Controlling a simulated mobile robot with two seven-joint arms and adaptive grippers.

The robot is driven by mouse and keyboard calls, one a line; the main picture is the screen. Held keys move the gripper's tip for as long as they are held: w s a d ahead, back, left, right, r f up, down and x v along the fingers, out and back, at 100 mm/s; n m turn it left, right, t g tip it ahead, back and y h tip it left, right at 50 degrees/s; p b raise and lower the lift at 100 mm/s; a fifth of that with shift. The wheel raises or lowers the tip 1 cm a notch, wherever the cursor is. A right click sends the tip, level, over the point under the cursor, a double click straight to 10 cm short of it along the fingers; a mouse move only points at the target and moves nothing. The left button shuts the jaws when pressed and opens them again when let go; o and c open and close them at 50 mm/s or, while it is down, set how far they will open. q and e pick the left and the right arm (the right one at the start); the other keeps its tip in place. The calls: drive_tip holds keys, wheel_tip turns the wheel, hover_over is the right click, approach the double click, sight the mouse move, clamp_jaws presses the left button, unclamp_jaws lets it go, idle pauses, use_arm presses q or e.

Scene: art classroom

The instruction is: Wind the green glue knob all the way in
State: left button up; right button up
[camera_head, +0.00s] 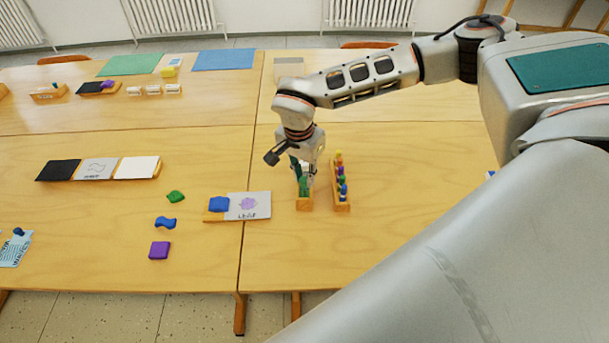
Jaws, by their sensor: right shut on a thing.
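The green glue knob (304,187) shows as a green piece on top of a small wooden block (304,204) in the middle of the table. My left gripper is not in view.
A wooden rack (342,205) with several coloured pieces stands close to the right of the block. A board with a blue piece (219,204) and a printed card (248,205) lies to the left. Green (176,196), blue (166,222) and purple (159,250) pieces lie further left. The table's front right is clear.

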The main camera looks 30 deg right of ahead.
drive_tip(key=shift+n+p, duration=0.4)
drive_tip(key=shift+n, duration=0.5)
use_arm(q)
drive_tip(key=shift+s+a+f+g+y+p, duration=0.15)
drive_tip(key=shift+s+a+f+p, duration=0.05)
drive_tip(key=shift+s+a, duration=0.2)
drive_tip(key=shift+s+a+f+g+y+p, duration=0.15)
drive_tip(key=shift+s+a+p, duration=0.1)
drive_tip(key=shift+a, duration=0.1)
use_arm(e)
drive_tip(key=shift+n, duration=0.3)
drive_tip(key=n, duration=0.2)
drive_tip(key=shift+n+t, duration=0.3)
drive_tip(key=shift+n, duration=0.1)
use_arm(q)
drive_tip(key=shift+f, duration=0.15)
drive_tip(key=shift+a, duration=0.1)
use_arm(e)
drive_tip(key=o, duration=1.5)
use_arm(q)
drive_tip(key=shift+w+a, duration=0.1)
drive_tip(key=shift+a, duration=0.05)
